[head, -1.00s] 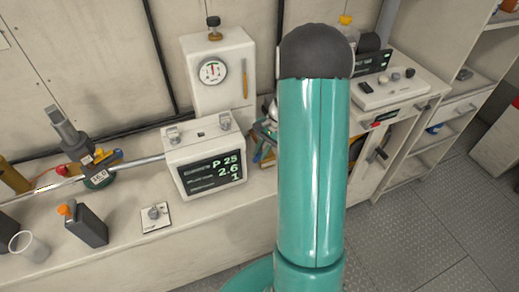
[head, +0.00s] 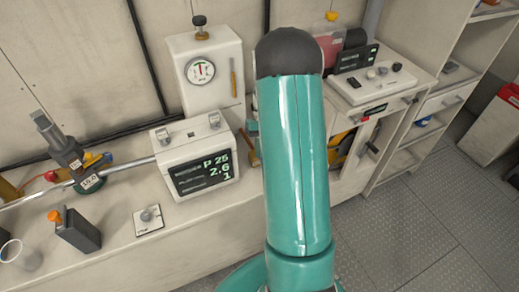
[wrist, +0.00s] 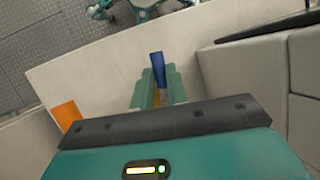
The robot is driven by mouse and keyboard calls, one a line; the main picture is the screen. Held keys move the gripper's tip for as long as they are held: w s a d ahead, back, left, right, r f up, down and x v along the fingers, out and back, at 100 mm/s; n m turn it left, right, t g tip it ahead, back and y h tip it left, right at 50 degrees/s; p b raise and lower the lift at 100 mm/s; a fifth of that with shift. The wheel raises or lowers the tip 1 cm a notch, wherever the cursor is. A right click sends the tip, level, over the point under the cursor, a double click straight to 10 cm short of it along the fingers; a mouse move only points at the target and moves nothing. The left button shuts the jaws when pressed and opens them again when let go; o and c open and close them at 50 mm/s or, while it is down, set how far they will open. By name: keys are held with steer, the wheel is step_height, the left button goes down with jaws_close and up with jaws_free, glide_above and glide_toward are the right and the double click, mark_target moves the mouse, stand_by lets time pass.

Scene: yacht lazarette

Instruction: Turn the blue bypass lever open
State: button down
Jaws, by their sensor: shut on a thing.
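The blue bypass lever (wrist: 157,64) shows in the wrist view as a short blue bar standing out between my fingers. My gripper (wrist: 157,84) is shut on it, with a teal finger on each side. The lever's base is hidden behind the gripper body. In the head view my teal arm stands in front of that part of the counter and hides the lever and nearly all of the gripper.
A white display box (head: 195,160) stands left of my arm, with a gauge panel (head: 205,72) behind it. A control panel (head: 372,84) is at the right. Floor is clear at lower right.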

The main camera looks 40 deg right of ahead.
steer(key=shift+d+r+n, duration=0.1)
steer(key=shift+d+n, duration=0.15)
steer(key=shift+n, duration=0.55)
steer(key=c, duration=1.4)
jaws_free()
steer(key=v, duration=1.3)
steer(key=shift+w+a+r, duration=0.15)
steer(key=shift+w+r, duration=0.2)
steer(key=shift+w, duration=0.1)
